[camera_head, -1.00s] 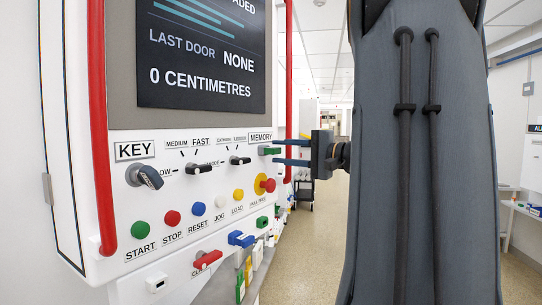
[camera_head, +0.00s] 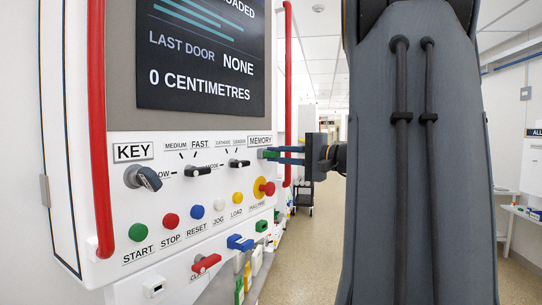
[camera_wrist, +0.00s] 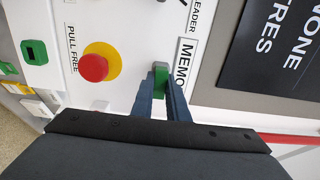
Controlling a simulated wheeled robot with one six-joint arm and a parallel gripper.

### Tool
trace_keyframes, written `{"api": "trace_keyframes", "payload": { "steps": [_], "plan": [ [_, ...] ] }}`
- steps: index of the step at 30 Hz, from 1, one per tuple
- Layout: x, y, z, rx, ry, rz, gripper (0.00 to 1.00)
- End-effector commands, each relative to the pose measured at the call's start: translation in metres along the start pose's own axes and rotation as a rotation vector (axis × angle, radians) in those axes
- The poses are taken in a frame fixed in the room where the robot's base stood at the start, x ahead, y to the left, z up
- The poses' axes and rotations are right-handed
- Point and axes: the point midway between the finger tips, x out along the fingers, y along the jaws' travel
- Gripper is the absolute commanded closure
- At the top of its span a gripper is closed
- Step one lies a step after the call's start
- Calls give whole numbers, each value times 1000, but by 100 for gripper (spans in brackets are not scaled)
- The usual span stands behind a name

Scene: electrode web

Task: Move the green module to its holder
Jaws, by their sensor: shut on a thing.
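The green module (camera_head: 269,154) is at the control panel's face just below the MEMORY label. In the wrist view the green module (camera_wrist: 161,80) stands between the two blue fingertips, with a grey part at its far end. My gripper (camera_head: 276,157) is shut on it and reaches in from the right; it also shows in the wrist view (camera_wrist: 160,92). I cannot tell how deep the module sits in the panel. A green holder with a dark opening (camera_head: 262,225) is lower on the panel; it also shows in the wrist view (camera_wrist: 34,52).
A red and yellow PULL FREE button (camera_head: 265,187) is just below my gripper. A selector knob (camera_head: 238,163) is left of it. A red vertical rail (camera_head: 288,90) runs close by. A blue part (camera_head: 240,242) sits beside the green holder. The floor to the right is open.

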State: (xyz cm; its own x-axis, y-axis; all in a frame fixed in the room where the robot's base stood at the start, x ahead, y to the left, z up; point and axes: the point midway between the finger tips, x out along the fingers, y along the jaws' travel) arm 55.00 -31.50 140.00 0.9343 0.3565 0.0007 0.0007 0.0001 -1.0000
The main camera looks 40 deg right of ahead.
Motion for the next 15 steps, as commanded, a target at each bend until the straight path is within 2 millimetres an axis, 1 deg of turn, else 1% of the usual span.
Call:
{"api": "trace_keyframes", "payload": {
  "steps": [15],
  "plan": [
    [-6, 0, 0, 0, 0, 0, 100]
  ]
}}
